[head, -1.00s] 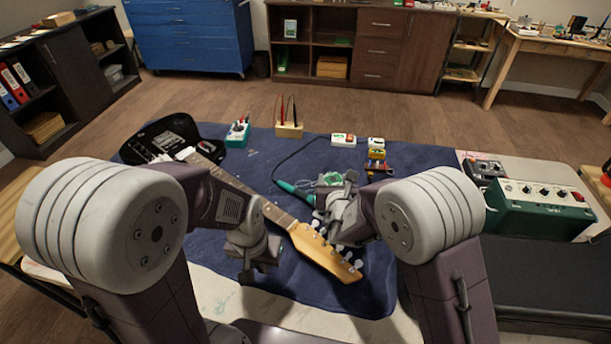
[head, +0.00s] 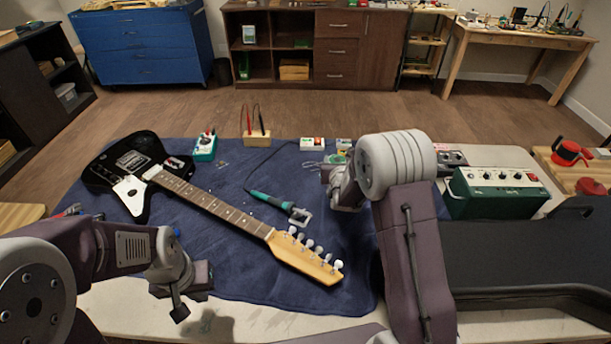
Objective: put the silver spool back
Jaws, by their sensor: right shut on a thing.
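My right gripper (head: 338,182) is over the blue mat, left of my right forearm, near the pale loops at the back of the mat. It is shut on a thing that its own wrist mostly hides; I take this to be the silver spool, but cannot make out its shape. My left gripper (head: 180,300) hangs low over the front left edge of the mat, apart from the guitar. Its fingers show edge-on, so I cannot tell whether they are open.
A black guitar (head: 130,190) lies across the blue mat (head: 225,265), headstock towards the front. A green-handled soldering iron (head: 268,200) lies beside its neck, with a small metal piece (head: 300,216) at its end. A green box (head: 497,193) stands right. The mat's front right is clear.

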